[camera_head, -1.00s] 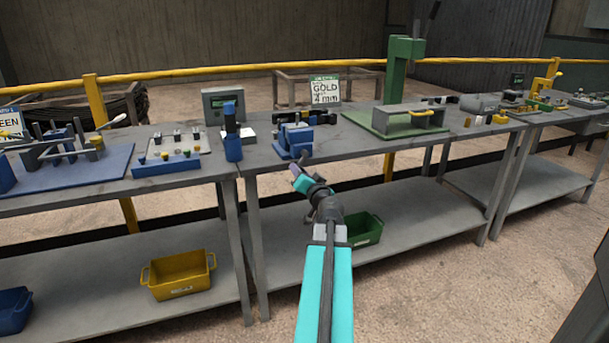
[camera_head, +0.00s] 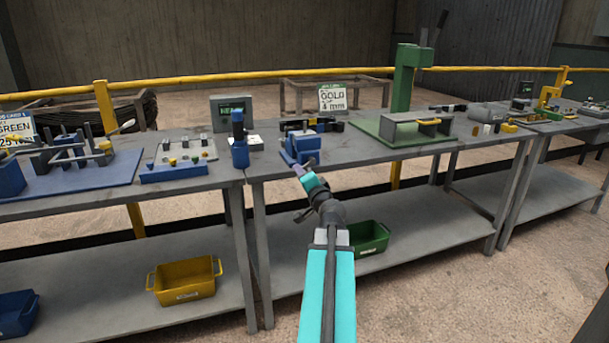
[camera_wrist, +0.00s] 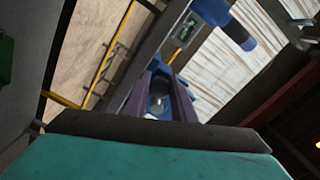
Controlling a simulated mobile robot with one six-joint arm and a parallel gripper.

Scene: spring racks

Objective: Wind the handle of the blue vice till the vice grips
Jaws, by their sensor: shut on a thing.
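The blue vice (camera_head: 304,148) stands at the front edge of the middle bench, just beyond my gripper (camera_head: 299,170). In the head view my gripper reaches up to the vice's front, where the handle is too small to make out. In the wrist view my gripper (camera_wrist: 161,92) has its two purple fingers on either side of a small rounded blue and grey part, which looks like the vice's handle end. The fingers are shut on it. The vice's jaws and anything between them cannot be made out clearly.
A blue upright tool (camera_head: 240,145) stands left of the vice, and a green press (camera_head: 403,85) stands to its right. A GOLD 4 mm sign (camera_head: 332,97) is behind. Yellow (camera_head: 185,282) and green (camera_head: 369,239) bins sit on the lower shelves.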

